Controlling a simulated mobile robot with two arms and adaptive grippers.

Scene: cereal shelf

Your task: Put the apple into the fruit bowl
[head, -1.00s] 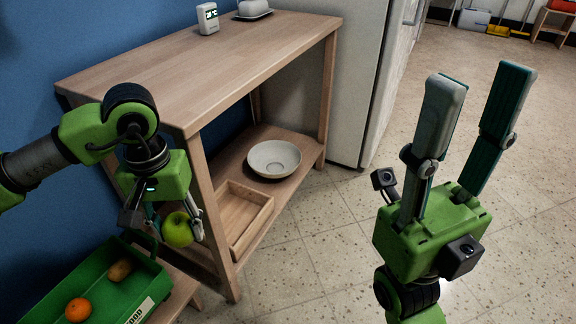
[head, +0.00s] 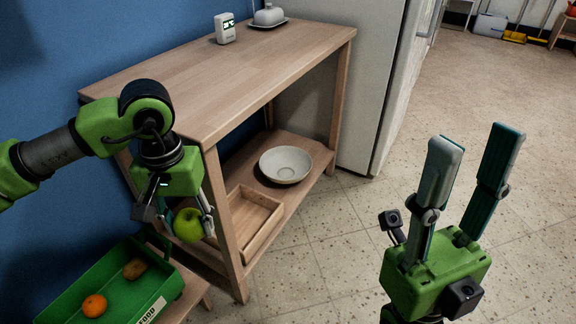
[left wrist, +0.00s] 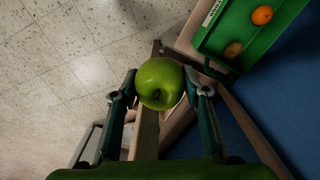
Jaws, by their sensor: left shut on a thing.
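The green apple (head: 188,225) is held between the fingers of my left gripper (head: 186,222), in front of the left end of the wooden shelf unit. In the left wrist view the apple (left wrist: 159,83) sits between both fingertips. The fruit bowl (head: 285,164), pale and round, stands upright on the lower shelf. I see nothing in it. My left gripper is to the left of the bowl and well apart from it. My right gripper (head: 470,168) is open and empty, pointing up over the floor at the right.
A wooden tray (head: 238,222) lies on the lower shelf, left of the bowl. A green crate (head: 165,287) with an orange (head: 94,305) and a brown fruit (head: 134,268) is below my left gripper. Shelf posts (head: 225,220) stand near the apple. The top board (head: 215,85) overhangs the bowl's shelf.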

